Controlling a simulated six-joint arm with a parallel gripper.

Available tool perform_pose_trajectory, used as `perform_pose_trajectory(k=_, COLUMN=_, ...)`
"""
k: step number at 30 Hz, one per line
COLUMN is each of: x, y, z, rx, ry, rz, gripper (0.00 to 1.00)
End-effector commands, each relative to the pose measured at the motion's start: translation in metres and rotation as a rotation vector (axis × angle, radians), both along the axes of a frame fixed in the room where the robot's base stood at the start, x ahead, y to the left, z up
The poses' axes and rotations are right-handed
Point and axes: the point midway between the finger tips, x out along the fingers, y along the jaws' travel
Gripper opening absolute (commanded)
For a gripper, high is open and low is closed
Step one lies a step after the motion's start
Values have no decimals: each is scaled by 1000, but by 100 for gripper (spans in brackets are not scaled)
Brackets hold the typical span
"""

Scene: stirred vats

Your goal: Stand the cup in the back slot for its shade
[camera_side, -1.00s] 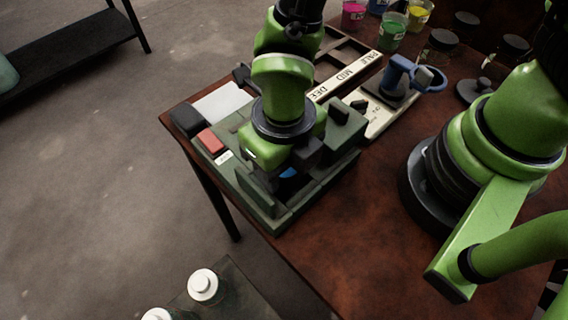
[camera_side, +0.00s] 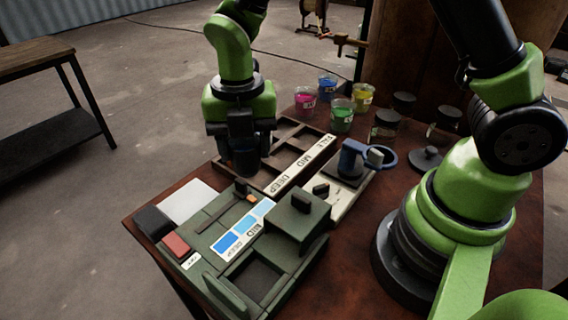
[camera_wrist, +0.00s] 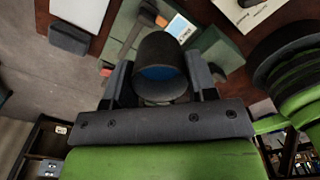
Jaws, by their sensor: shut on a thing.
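My gripper (camera_side: 240,158) is shut on a dark cup, which is mostly hidden by the jaws in the side view. In the wrist view my gripper (camera_wrist: 161,82) has a jaw on each side of the cup (camera_wrist: 160,48), and blue liquid shows inside its mouth. In the side view the gripper is above the near-left part of a brown rack (camera_side: 318,134) whose strip reads PALE, MID, DEEP. The gripper covers part of the rack's slots; I cannot tell how high the cup is above it.
A green station (camera_side: 300,214) with a blue shade card (camera_side: 240,232) stands in front. Pots of pink (camera_side: 304,100), green (camera_side: 341,118) and yellow (camera_side: 362,96) paint stand behind. White paper (camera_side: 187,200) lies at left.

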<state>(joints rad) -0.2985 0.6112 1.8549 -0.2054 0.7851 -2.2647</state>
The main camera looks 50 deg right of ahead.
Motion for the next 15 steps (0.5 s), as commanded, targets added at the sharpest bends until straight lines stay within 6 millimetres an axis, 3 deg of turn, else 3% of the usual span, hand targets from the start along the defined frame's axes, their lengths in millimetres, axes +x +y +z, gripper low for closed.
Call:
perform_pose_trajectory(k=1, x=12, y=-25, z=-1, rx=0, ry=0, rz=-124, gripper=24)
perform_pose_trajectory(k=6, x=35, y=-96, z=-3, rx=-1, ry=-1, rz=-478, gripper=24)
perform_pose_trajectory(k=10, x=40, y=-135, z=-4, rx=0, ry=0, rz=-664, gripper=24)
perform_pose_trajectory(k=15, x=40, y=-160, z=-8, rx=-1, ry=2, rz=-779, gripper=24)
